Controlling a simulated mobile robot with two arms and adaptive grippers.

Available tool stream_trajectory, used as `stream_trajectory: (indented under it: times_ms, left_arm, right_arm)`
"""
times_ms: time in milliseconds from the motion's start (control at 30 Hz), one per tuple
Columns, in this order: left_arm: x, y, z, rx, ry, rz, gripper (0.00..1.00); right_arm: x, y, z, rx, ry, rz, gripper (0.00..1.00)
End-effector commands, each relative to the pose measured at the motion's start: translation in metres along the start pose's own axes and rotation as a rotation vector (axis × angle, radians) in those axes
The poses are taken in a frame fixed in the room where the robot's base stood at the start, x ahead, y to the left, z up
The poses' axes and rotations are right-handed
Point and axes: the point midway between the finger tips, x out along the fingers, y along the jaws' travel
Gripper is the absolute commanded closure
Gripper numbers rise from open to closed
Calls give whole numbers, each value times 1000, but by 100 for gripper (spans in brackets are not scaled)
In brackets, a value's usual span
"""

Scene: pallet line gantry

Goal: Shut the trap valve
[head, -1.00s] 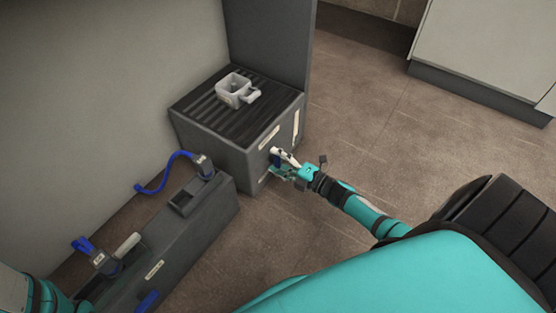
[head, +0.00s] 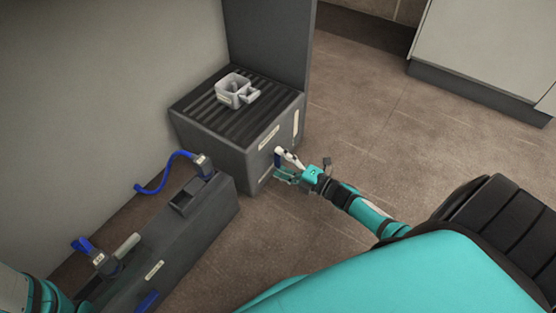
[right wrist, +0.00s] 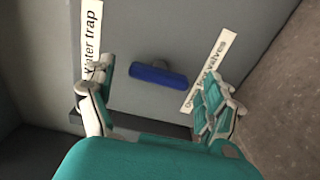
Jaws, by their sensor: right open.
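The trap valve's blue handle (right wrist: 158,76) sits on a short grey stem on the front face of the dark grey box (head: 205,138). It lies crosswise to the "Water trap" label (right wrist: 91,40). In the head view the handle (head: 277,160) shows small and roughly upright beside my right gripper (head: 287,168). My right gripper (right wrist: 160,108) is open in front of the face. Its fingers stand apart on either side of the handle in the wrist view, with no visible contact. Part of my left arm shows at the lower left; its gripper is out of frame.
A grey cup-like container (head: 232,95) stands on the ribbed box top. A long low dark unit (head: 165,240) with a blue hose (head: 154,188) and blue handles is at left. A second label (right wrist: 208,72) is on the valve face. Floor to the right is clear.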

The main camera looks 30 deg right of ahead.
Motion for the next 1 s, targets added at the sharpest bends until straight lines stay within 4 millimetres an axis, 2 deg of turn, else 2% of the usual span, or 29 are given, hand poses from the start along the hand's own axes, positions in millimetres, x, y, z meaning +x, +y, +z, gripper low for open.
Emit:
stream_trajectory:
  times_ms: [300,500,667,1000]
  left_arm:
    - [0,1,0,0,2,3,64]
    - [0,1,-1,0,2,3,64]
    - [0,1,-1,0,2,3,64]
    - [0,1,-1,0,3,4,64]
  right_arm:
    - [-69,-2,0,0,-1,-5,13]
    - [-97,-1,0,0,0,-3,13]
    - [-105,-1,0,-1,-1,-2,13]
    - [-106,0,0,-1,0,-2,13]
